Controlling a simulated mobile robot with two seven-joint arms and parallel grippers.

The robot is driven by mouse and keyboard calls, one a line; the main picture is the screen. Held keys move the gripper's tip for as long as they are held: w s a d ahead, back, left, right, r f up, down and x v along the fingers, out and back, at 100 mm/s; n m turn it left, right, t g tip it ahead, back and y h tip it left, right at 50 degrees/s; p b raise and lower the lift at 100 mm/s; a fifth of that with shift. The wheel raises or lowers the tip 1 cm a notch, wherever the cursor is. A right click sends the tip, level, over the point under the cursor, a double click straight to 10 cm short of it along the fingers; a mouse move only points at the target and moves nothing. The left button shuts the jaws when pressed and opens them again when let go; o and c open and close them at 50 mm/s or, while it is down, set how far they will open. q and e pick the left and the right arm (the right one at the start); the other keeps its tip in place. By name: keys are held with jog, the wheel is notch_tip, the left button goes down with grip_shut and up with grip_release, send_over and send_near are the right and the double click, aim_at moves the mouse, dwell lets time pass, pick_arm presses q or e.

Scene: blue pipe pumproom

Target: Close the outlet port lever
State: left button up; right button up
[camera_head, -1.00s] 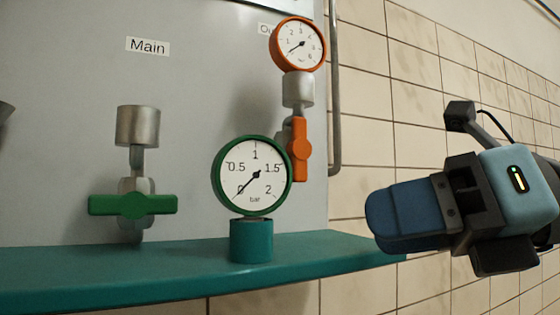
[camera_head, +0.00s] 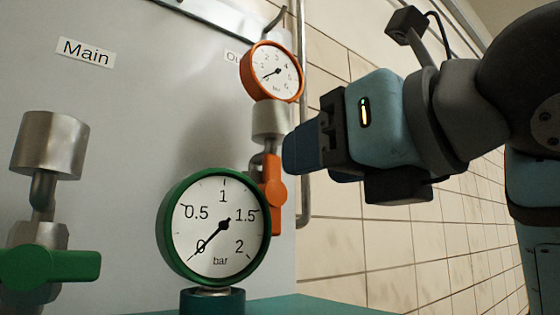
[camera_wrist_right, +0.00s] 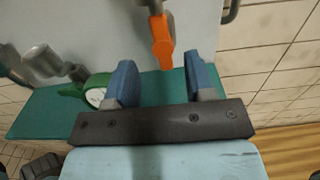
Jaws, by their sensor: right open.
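The orange outlet lever (camera_head: 272,193) hangs vertically below the orange-rimmed gauge (camera_head: 272,71), beside the right edge of the grey panel. No contact shows. My left gripper is not in view.
A green-rimmed gauge (camera_head: 213,227) stands in front, left of the outlet lever. A green lever (camera_head: 50,266) lies horizontal under the Main label (camera_head: 86,52). A grey vertical pipe (camera_head: 303,130) runs by the panel's right edge, near my gripper. A teal ledge (camera_head: 310,306) lies below.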

aim_at(275, 173)
jog(key=p+x, duration=0.1)
jog(key=x, duration=0.5)
jog(key=shift+w+a, duration=0.2)
jog(key=shift+w, duration=0.05)
